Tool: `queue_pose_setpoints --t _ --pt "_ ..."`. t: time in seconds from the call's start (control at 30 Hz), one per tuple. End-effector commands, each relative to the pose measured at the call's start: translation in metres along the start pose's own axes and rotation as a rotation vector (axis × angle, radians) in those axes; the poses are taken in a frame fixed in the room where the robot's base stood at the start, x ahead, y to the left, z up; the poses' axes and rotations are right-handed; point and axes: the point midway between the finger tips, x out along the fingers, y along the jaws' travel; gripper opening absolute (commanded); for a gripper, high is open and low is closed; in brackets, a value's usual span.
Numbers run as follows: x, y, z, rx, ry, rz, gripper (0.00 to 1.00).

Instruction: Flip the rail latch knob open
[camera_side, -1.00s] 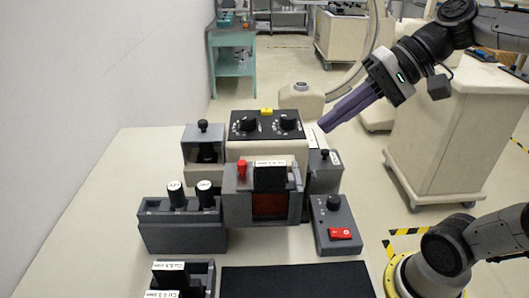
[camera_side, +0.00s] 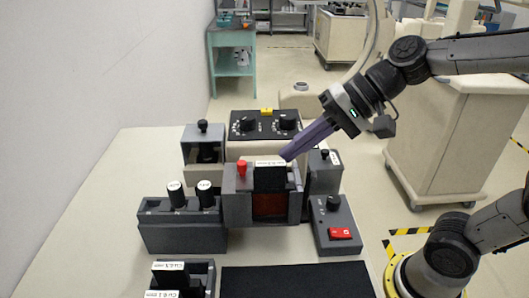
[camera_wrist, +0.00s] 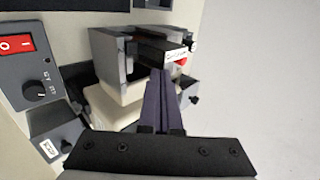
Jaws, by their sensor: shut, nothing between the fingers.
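My gripper (camera_side: 287,157) is shut and empty, its purple fingers slanting down to the left. In the side view its tips overlap the upper right of a grey holder (camera_side: 237,205) with a black labelled insert (camera_side: 270,180). The gripper also shows in the wrist view (camera_wrist: 159,76), its tips by the insert's near end; contact cannot be told. A red knob (camera_side: 242,169) stands upright at the holder's left; it is mostly hidden in the wrist view (camera_wrist: 182,62). Black knobs stand on the right grey block (camera_side: 325,154) and left grey block (camera_side: 203,125). Which knob is the rail latch is not marked legibly.
A dial box (camera_side: 267,140) stands behind the holder. A switch box (camera_side: 335,226) with a red rocker is at front right. A grey rack (camera_side: 180,232) with two white-topped cylinders is at left. A black mat (camera_side: 295,280) lies clear in front.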

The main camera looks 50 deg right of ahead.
Motion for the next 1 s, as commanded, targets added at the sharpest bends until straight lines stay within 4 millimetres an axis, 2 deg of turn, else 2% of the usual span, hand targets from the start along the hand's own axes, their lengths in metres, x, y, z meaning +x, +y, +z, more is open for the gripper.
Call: queue_pose_setpoints --t 0.1,0.3,0.5,0.87,1.0 --pt "0.023 -0.001 0.002 -0.002 -0.006 0.004 0.0" --pt "0.04 -0.019 0.001 -0.003 -0.002 0.002 0.0" --pt "0.047 -0.027 0.0 0.0 0.0 0.001 0.0" --pt "0.048 -0.028 0.0 0.0 0.0 0.0 0.0" --pt "0.058 -0.038 0.0 -0.003 -0.002 0.002 0.0"
